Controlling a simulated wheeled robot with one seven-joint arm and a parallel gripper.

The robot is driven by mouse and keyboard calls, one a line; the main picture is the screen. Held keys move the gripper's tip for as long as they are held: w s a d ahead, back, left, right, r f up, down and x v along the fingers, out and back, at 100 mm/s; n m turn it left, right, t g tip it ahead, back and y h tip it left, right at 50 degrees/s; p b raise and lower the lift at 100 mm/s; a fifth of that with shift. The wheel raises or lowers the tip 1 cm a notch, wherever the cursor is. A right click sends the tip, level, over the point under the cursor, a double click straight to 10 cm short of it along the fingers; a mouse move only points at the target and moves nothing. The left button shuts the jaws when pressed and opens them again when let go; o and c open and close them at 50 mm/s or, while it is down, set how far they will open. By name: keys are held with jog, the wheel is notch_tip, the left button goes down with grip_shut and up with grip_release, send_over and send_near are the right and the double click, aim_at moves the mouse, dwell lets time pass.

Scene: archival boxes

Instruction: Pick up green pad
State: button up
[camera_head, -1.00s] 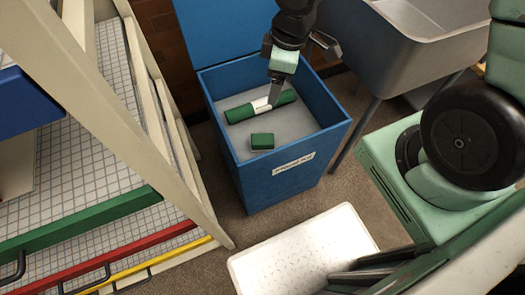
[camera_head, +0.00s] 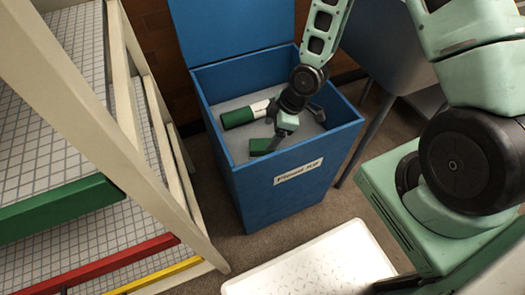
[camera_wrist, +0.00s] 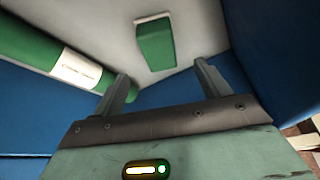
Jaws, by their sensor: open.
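The green pad (camera_head: 260,146) is a small green block on the grey floor of the blue box (camera_head: 318,158), near the front wall. In the wrist view the green pad (camera_wrist: 155,45) lies ahead of and between the finger lines, apart from both fingers. My gripper (camera_head: 284,136) is inside the box opening, at the pad's right in the head view, and partly covers it. In the wrist view my gripper (camera_wrist: 165,85) has its two fingers spread with nothing between the tips.
A green tube with a white label (camera_head: 240,116) lies behind the pad in the box. It also shows at the left in the wrist view (camera_wrist: 40,50). The box walls rise around both. A shelf rack (camera_head: 150,130) stands left, a white patterned panel (camera_head: 320,262) in front.

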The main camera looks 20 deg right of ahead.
aim_at(264, 144)
jog(key=x, duration=0.4)
jog(key=b+x, duration=0.1)
jog(key=x, duration=0.1)
jog(key=b+x, duration=0.1)
jog(key=x, duration=0.1)
jog(key=shift+s+d+f, duration=0.1)
jog(key=shift+d+f, duration=0.05)
jog(key=shift+d, duration=0.15)
jog(key=c, duration=1.1)
jog(key=shift+c, duration=0.2)
notch_tip(264, 144, up, 10)
jog(key=p, duration=0.3)
